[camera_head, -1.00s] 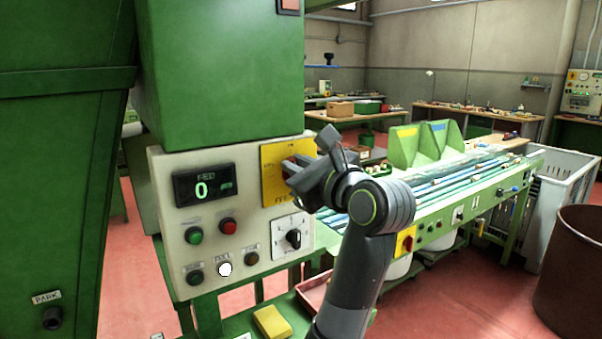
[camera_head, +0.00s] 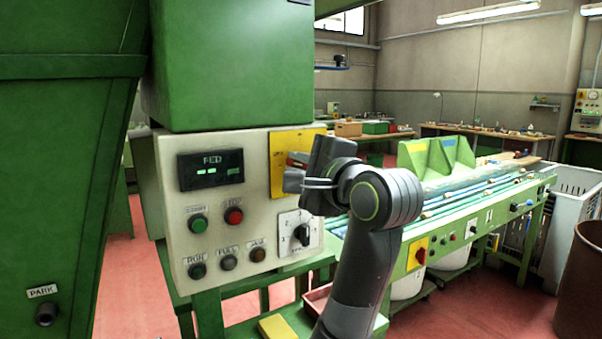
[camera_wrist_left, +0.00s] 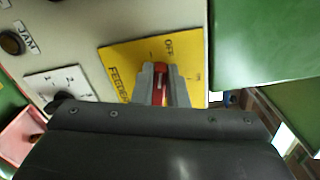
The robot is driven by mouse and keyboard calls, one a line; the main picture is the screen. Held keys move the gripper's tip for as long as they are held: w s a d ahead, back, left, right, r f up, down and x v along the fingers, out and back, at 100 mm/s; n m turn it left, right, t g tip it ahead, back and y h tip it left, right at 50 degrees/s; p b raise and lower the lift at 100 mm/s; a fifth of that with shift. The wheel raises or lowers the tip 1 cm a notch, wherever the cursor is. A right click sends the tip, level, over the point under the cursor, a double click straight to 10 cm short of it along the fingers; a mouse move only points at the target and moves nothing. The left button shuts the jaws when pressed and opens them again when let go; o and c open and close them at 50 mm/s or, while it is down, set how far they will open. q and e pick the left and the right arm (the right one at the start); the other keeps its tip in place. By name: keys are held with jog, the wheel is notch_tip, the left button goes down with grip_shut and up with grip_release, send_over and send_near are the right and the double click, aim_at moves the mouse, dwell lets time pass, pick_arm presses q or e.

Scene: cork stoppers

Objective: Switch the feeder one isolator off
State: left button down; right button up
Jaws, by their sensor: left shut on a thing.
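The feeder isolator is a red handle (camera_wrist_left: 159,87) on a yellow plate (camera_wrist_left: 127,55) fixed to the pale control panel. In the left wrist view, the plate reads OFF near its upper right and FEEDER at its lower left. My left gripper (camera_wrist_left: 158,82) is shut on the red handle, one grey finger on each side. In the head view, the yellow plate (camera_head: 283,155) is partly covered by my left gripper (camera_head: 291,174). Only a little red shows there, and the handle's exact angle is hard to tell. My right gripper is not in view.
The panel also carries a dark display (camera_head: 211,169), a green button (camera_head: 198,223), a red button (camera_head: 234,216) and a black selector knob (camera_head: 302,235) just below the gripper. A green conveyor bench (camera_head: 475,222) stands to the right. A green housing (camera_head: 228,60) overhangs the panel.

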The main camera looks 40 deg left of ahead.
pick_arm(q)
jog(key=n+b, duration=0.1)
jog(key=n, duration=0.2)
jog(key=shift+f+b, duration=0.4)
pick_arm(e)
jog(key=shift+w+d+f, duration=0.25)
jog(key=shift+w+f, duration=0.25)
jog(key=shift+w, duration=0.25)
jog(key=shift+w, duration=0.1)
pick_arm(q)
jog(key=c, duration=1.4)
grip_release()
jog(key=shift+c, duration=0.2)
jog(key=shift+s+d, duration=0.1)
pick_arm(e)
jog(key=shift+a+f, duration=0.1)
